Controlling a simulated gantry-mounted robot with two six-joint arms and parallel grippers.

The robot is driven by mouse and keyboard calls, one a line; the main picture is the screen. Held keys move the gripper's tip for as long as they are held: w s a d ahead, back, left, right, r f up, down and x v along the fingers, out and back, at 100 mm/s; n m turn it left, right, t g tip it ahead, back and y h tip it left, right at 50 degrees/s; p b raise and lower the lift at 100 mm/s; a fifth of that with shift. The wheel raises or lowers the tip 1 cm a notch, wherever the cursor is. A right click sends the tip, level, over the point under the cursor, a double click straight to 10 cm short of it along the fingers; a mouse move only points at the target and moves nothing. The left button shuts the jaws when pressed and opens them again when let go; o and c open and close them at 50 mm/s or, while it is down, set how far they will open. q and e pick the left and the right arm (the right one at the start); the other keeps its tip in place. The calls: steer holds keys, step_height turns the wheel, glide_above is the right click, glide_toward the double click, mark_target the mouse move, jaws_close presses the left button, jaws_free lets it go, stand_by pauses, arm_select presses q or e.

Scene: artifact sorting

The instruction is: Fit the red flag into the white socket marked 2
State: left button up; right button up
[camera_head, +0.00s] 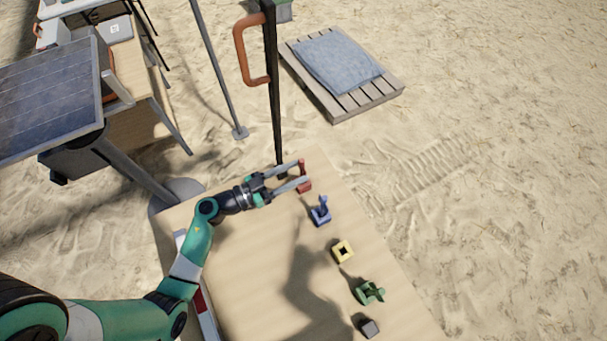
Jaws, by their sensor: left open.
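A small red piece (304,187), which looks like the red flag, stands near the far edge of the wooden table (240,260). My left gripper (301,174) is open, with its two fingers reaching to the red piece. The fingertips partly cover it, and I cannot tell whether they touch it. A long white holder (207,318) with a red patch lies along the table's left side, partly hidden by my left arm. Its sockets and any number 2 cannot be made out. My right gripper is not in view.
A dark post with an orange handle (243,50) rises behind the far edge. The table's middle is clear.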

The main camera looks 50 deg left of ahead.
arm_select(q)
steer(key=shift+w, duration=0.2)
steer(key=b+x, duration=0.2)
steer(key=x, duration=0.3)
steer(key=shift+d+r, duration=0.15)
steer(key=shift+d, duration=0.05)
jaws_close()
